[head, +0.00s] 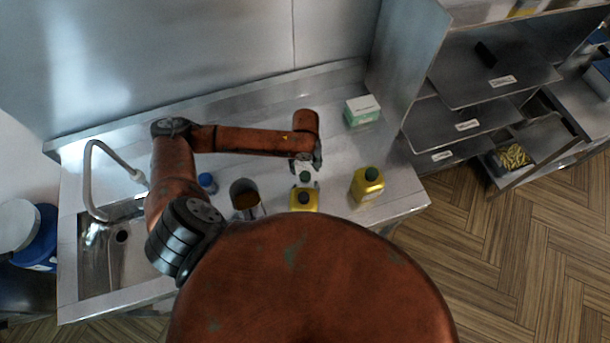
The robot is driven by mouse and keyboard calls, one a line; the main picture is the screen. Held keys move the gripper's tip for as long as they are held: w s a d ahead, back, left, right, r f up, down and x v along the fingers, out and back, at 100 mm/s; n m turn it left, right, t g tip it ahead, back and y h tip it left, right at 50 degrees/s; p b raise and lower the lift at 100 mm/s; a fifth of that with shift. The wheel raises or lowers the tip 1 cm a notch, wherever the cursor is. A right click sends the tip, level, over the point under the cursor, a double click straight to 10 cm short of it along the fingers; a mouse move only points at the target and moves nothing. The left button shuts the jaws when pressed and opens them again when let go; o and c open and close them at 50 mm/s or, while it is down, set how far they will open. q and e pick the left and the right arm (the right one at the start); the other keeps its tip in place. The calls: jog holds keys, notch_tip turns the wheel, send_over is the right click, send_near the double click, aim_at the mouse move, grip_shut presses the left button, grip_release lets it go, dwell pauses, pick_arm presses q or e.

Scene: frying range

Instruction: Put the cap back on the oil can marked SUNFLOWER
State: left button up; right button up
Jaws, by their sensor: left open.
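Two yellow oil cans stand on the steel counter (220,165). The nearer can (304,206) has a dark round top. The other can (365,192), to its right, has a dark green top. I cannot read a label on either, so I cannot tell which is SUNFLOWER. A small green cap-like piece (305,176) shows just behind the nearer can. My left gripper (305,182) points down there, its fingers open on either side of this piece. I cannot tell if they touch it. My right gripper is out of view.
A brown-filled container (245,199) and a small blue-topped item (207,182) stand left of the cans. A white-and-green box (362,110) is at the back. A sink with a tap (95,180) is at left, metal shelves (480,75) at right.

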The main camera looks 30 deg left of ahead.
aim_at(305, 175)
pick_arm(q)
jog(key=shift+f, duration=0.3)
jog(key=shift+w+a+f+p, duration=0.1)
jog(key=shift+f+p, duration=0.15)
jog(key=shift+f, duration=1.1)
jog(key=shift+w+a+f+p, duration=0.1)
jog(key=shift+f+p, duration=0.1)
jog(key=shift+f, duration=1.1)
jog(key=shift+c, duration=0.3)
jog(key=c, duration=0.7)
